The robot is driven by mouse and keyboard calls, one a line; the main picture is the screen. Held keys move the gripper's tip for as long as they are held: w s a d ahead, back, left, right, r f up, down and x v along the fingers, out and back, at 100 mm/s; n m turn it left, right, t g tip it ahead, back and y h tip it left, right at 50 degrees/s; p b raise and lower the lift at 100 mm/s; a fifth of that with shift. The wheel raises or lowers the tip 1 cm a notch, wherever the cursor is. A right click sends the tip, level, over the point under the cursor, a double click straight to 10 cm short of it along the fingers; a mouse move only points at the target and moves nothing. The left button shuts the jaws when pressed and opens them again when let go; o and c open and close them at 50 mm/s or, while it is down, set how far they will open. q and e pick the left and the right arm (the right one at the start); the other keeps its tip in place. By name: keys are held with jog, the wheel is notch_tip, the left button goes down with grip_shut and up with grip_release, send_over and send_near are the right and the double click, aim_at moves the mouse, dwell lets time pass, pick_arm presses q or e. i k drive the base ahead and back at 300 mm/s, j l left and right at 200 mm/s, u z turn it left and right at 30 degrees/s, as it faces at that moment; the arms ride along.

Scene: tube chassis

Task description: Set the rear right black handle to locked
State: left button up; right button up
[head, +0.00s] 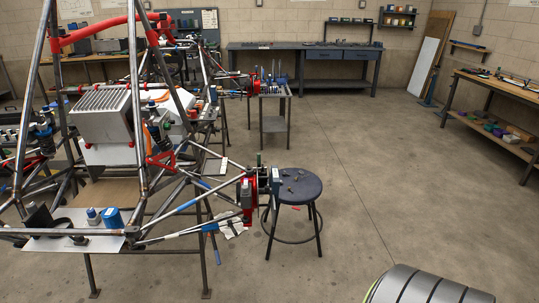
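A tube-frame chassis (140,110) of bare metal tubes fills the left of the head view, raised on stands. At its near right corner is a red hub assembly (248,195) with a grey block and dark parts beside it. Another red hub assembly (227,86) shows at the farther corner. I cannot pick out the rear right black handle for certain; small dark parts around the hubs are too small to tell, so its setting cannot be read. Neither of my grippers is in view.
A round dark stool (299,187) stands beside the near hub. A workbench (305,49) lines the back wall, and a shelved bench (508,90) stands right. The floor (390,180) between is clear.

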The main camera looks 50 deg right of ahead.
aim_at(230, 222)
jog(key=z, duration=1.6)
